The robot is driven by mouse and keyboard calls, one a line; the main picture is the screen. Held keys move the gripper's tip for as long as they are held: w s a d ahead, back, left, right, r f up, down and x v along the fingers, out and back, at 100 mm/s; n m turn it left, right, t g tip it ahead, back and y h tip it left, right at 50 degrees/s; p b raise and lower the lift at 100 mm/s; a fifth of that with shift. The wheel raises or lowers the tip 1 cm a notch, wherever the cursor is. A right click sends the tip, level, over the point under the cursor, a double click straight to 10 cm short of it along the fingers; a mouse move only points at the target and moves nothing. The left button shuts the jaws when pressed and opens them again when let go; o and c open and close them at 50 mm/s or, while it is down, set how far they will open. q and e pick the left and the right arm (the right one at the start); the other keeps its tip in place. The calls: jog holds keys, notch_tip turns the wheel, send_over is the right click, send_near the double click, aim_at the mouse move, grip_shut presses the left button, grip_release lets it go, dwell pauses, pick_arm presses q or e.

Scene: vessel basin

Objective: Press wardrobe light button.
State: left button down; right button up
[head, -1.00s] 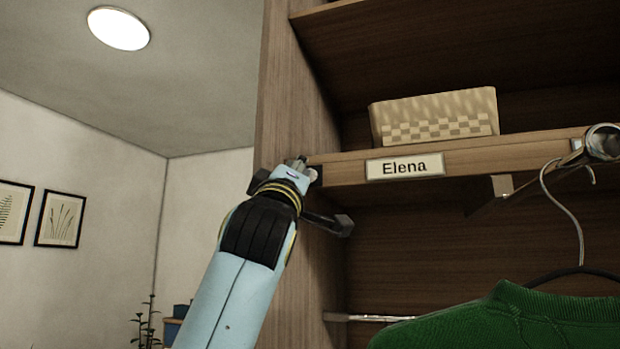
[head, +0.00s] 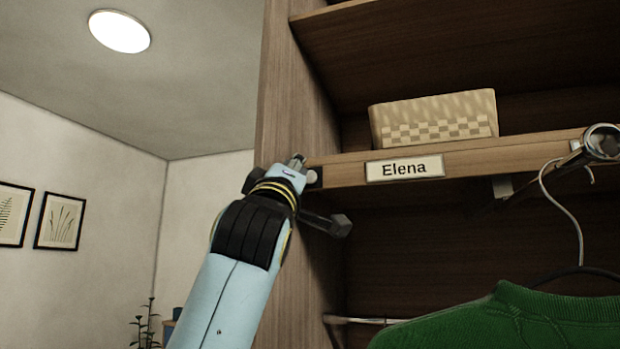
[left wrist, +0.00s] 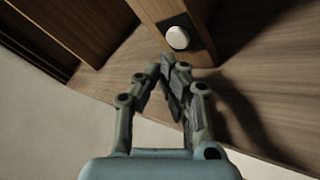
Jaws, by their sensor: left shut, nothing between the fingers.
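The light button (left wrist: 178,38) is a round white knob on a dark plate at the end of the shelf's front edge. It also shows in the head view (head: 311,176), just right of my left gripper. My left gripper (head: 298,160) is shut and empty, at the wardrobe's left side panel. In the left wrist view my left gripper's fingertips (left wrist: 168,66) sit just below the button, with a small gap visible in the picture. Whether they touch it cannot be told from the head view. My right gripper is not in view.
The wooden shelf (head: 475,157) bears an "Elena" label (head: 405,167) and a woven basket (head: 435,118). A metal rail (head: 600,143) holds a hanger (head: 575,222) with a green sweater (head: 500,325). The room left of the wardrobe is open.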

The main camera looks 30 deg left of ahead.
pick_arm(q)
jog(key=s+d, duration=0.1)
jog(key=s, duration=0.5)
jog(key=shift+d+p, duration=0.25)
jog(key=shift+p, duration=0.1)
jog(key=shift+w, duration=0.1)
dwell(0.4)
